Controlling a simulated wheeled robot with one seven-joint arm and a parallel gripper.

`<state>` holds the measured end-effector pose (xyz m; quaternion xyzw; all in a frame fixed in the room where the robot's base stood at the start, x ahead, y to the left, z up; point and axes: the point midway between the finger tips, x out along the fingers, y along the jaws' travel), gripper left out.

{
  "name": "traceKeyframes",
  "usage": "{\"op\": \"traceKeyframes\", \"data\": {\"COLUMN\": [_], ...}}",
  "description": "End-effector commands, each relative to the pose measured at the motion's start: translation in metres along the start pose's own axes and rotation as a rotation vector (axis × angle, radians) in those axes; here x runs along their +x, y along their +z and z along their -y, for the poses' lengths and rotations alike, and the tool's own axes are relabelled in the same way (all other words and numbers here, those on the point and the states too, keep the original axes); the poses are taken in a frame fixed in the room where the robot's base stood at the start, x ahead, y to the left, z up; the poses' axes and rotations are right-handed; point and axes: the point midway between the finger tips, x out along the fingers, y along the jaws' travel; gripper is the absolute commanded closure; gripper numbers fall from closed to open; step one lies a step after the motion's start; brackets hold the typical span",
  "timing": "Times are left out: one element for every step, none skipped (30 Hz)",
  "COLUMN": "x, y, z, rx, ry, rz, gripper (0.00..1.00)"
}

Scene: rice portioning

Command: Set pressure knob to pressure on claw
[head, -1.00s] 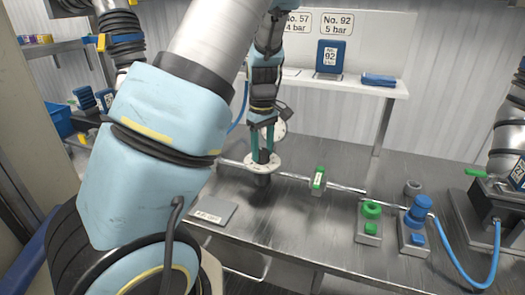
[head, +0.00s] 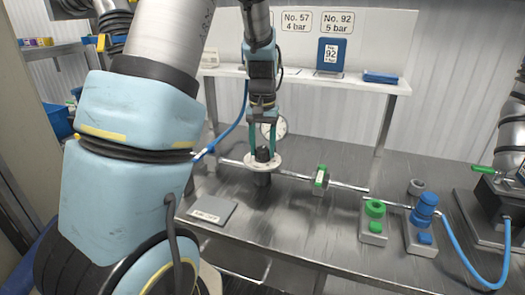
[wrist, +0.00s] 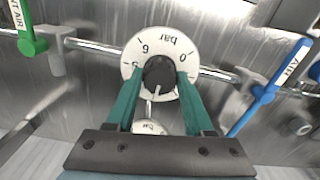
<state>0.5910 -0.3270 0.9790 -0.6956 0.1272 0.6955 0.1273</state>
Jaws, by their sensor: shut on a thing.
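The pressure knob (wrist: 160,74) is dark and round, on a white dial (wrist: 143,45) marked bar with figures including 0, 5 and 6. My gripper (wrist: 160,82) is shut on the knob, one green finger on each side. A white mark shows on the knob's near side; the figures there are hidden, so I cannot tell its setting. In the head view, my gripper (head: 263,150) reaches down to the white dial (head: 250,162) on the pipe. The claw (head: 507,170) at the right edge bears a label too small to read surely.
Shelf signs read No. 57, 4 bar (head: 296,21) and No. 92, 5 bar (head: 338,21). A round gauge (head: 280,125) stands behind the knob. Green (head: 374,209) and blue (head: 425,206) fittings stand right.

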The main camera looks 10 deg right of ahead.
Motion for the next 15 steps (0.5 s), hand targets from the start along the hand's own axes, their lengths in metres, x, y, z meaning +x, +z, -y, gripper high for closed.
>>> {"op": "traceKeyframes", "data": {"x": [0.0008,0.0007,0.0007,0.0007,0.0007,0.0007,0.0006,0.0006,0.0005,0.0005,0.0004,0.0003,0.0002,0.0001,0.0000], "y": [-0.0008,-0.0008,-0.0007,-0.0007,-0.0006,-0.0006,-0.0006,-0.0005,-0.0005,-0.0005,-0.0005,-0.0005,-0.0005,-0.0005,-0.0005], "z": [0.0008,0.0010,0.0009,0.0010,0.0008,0.0010,0.0011,0.0008,0.0009,0.0011,0.0007,0.0008,0.0011,0.0009,0.0005], "rx": [0.043,0.072,0.110,0.138,0.167,0.204,0.233,0.261,0.297,0.324,0.352,0.387,0.411,0.436,0.468], "ry": [0.000,0.001,0.001,0.000,0.000,0.001,0.000,0.000,0.000,0.000,0.000,0.000,0.000,0.000,0.000], "rz": [-0.003,-0.003,-0.002,-0.002,-0.002,-0.002,-0.002,-0.001,-0.001,-0.001,-0.001,-0.001,-0.001,-0.001,-0.001], "gripper": [1.00,1.00,1.00,1.00,1.00,1.00,1.00,1.00,1.00,1.00,1.00,1.00,1.00,1.00,1.00]}}
